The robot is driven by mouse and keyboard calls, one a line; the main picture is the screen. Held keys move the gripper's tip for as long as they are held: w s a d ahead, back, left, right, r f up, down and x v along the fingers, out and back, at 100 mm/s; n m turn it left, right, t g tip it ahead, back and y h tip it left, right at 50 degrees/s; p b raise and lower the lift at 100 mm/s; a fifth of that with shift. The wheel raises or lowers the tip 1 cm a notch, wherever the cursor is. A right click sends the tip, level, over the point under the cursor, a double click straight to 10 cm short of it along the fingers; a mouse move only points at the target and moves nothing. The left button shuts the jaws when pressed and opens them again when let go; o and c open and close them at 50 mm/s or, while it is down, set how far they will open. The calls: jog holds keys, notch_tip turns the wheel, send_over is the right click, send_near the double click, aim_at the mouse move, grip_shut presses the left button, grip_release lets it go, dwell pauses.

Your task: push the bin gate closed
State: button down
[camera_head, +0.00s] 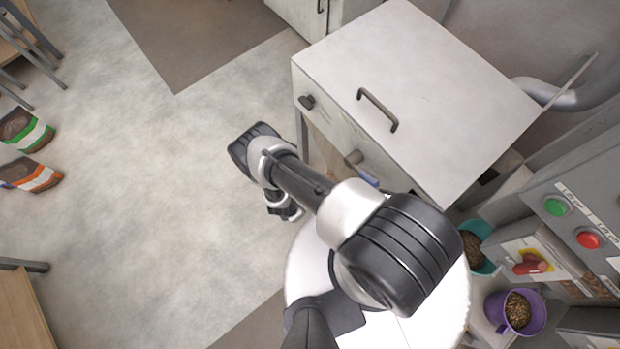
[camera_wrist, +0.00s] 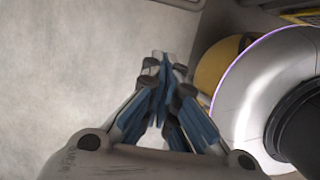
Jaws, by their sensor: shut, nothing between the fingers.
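A large grey metal bin (camera_head: 430,75) stands at the upper middle of the head view, with a dark handle (camera_head: 378,110) on its flat top. Its front face has a dark knob (camera_head: 306,101) at the left and a metal knob (camera_head: 353,158) nearer my arm. A small blue part (camera_head: 368,178) shows beside the metal knob. I cannot tell which part is the gate; my arm hides some of the front. My gripper (camera_head: 292,213) is apart from the bin, over the floor left of my base. In the wrist view my gripper (camera_wrist: 160,62) is shut and empty.
A control panel with a green button (camera_head: 556,207), a red button (camera_head: 589,239) and a red switch (camera_head: 529,265) stands at the right. Below are a teal tub (camera_head: 487,232) and a purple tub (camera_head: 537,312) of pellets. The floor (camera_head: 150,180) at left is mostly clear.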

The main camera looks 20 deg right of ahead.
jog(key=shift+s, duration=0.1)
jog(key=w+d+f+b, duration=0.2)
jog(key=d+f+b, duration=0.4)
jog(key=f+b, duration=0.2)
jog(key=shift+a+b+x, duration=0.25)
jog(key=shift+b+x, duration=0.1)
jog(key=shift+x, duration=0.85)
jog(key=shift+s+a+f, duration=0.1)
jog(key=w+d, duration=0.2)
jog(key=d, duration=0.5)
jog(key=shift+w+d, duration=0.25)
